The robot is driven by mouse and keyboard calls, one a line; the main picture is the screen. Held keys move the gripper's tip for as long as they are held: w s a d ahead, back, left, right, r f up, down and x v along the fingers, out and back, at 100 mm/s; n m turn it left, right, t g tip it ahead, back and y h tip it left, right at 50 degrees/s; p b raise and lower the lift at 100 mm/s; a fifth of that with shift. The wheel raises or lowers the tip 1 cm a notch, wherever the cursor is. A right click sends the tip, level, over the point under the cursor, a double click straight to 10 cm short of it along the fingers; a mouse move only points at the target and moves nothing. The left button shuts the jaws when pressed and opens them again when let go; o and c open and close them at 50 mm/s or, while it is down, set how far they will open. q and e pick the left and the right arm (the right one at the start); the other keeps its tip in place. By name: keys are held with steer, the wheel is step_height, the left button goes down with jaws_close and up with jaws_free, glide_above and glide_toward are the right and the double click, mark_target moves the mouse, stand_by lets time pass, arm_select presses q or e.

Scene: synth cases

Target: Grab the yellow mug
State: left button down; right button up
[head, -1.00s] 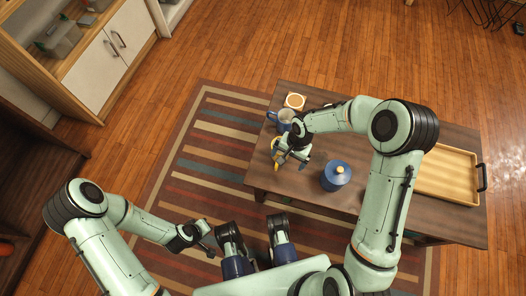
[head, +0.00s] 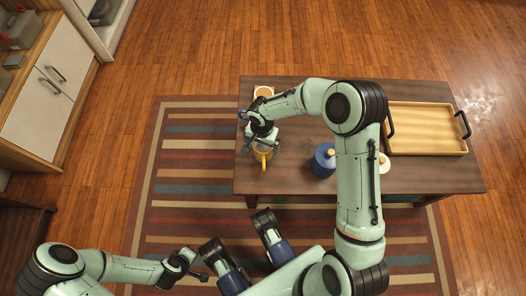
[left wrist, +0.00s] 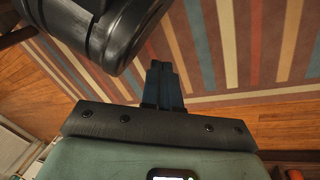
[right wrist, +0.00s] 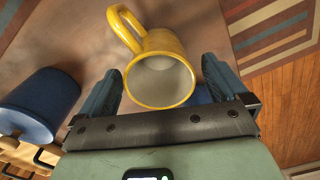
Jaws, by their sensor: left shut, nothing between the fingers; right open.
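The yellow mug (head: 262,153) stands near the left end of the dark wooden table (head: 210,0) in the head view, partly hidden by my right gripper. In the right wrist view the yellow mug (right wrist: 160,75) shows its pale inside, with its handle at the upper left. My right gripper (right wrist: 162,80) is open, with one finger on each side of the mug; I cannot tell whether they touch it. In the head view my right gripper (head: 263,140) is over the mug. My left gripper (left wrist: 163,75) is shut and empty, away from the table over the striped rug.
A blue lidded pot (head: 323,163) stands right of the mug; it also shows in the right wrist view (right wrist: 45,100). A wooden tray (head: 428,130) with dark handles lies at the table's right. A coaster (head: 263,92) lies at the back left. A striped rug (head: 185,180) lies below.

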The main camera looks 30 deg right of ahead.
mark_target(262, 150)
step_height(262, 150, down, 5)
steer(key=shift+f+b, duration=0.1)
steer(key=shift+b, duration=0.8)
arm_select(q)
steer(key=shift+g, duration=0.7)
steer(key=s+f, duration=0.3)
steer(key=shift+s+a, duration=0.25)
steer(key=shift+s, duration=0.15)
arm_select(e)
steer(key=shift+c, duration=0.3)
steer(key=c, duration=1)
